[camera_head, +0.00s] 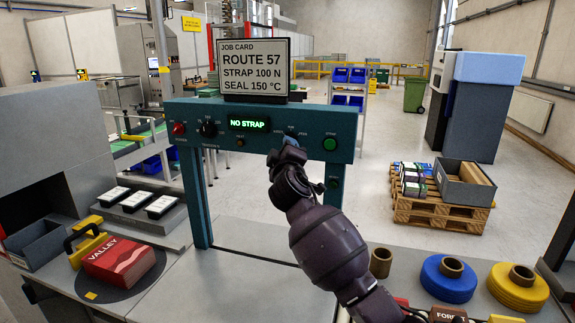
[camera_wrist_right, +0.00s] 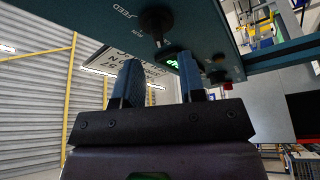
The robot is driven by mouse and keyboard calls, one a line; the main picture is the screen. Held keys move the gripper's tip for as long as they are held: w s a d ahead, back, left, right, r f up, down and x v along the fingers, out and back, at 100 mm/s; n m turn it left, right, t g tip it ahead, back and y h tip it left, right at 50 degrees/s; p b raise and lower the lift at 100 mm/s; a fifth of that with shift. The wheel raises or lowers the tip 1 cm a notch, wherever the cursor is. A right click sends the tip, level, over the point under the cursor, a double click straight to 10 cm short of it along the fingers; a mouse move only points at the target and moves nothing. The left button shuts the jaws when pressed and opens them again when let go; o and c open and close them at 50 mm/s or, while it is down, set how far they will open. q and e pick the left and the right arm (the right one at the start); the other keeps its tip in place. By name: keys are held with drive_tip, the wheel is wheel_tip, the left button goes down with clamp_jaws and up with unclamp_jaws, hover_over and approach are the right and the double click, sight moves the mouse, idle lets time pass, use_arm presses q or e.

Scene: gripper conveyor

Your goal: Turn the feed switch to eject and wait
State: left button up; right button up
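The feed switch (camera_wrist_right: 155,20) is a black knob on the underside-seen teal control panel in the right wrist view, beside the white FEED lettering. My right gripper (camera_wrist_right: 158,62) is open and empty there, its two fingers apart; the knob appears just beyond the fingertips. I cannot tell whether they touch. In the head view, my right gripper (camera_head: 287,150) is at the front of the teal panel (camera_head: 320,122) and covers the switch, so its setting is hidden. The panel's display (camera_head: 249,124) reads NO STRAP in green. My left gripper is not in view.
A job card (camera_head: 254,66) stands on the panel. A red package (camera_head: 118,262) marked VALLEY lies on the left of the bench. A blue roll (camera_head: 447,280) and a yellow roll (camera_head: 517,288) sit at right. The bench beneath the panel's frame is clear.

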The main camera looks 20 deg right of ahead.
drive_tip(key=v, duration=0.6)
drive_tip(key=shift+b, duration=0.4)
drive_tip(key=shift+s, duration=0.15)
drive_tip(key=s+f+m+g+y, duration=0.1)
drive_tip(key=s+f+m+y, duration=0.1)
drive_tip(key=s+f, duration=0.35)
drive_tip(key=s+f+m+y, duration=0.1)
drive_tip(key=s+f+y, duration=0.15)
drive_tip(key=f, duration=0.65)
drive_tip(key=s+f+m+g+y, duration=0.1)
drive_tip(key=s+f+m+y, duration=0.1)
drive_tip(key=s+f, duration=0.35)
drive_tip(key=s+d+f+m+g+h, duration=0.1)
drive_tip(key=s+d+f+m+g, duration=0.1)
drive_tip(key=s+f, duration=0.9)
drive_tip(key=s+d+f+m+g+h, duration=0.1)
drive_tip(key=s+d+f+g, duration=0.3)
drive_tip(key=s+f, duration=0.8)
drive_tip(key=shift+s+d+f+m+b, duration=0.25)
drive_tip(key=shift+s+d+m+b, duration=0.2)
drive_tip(key=shift+s+d, duration=0.35)
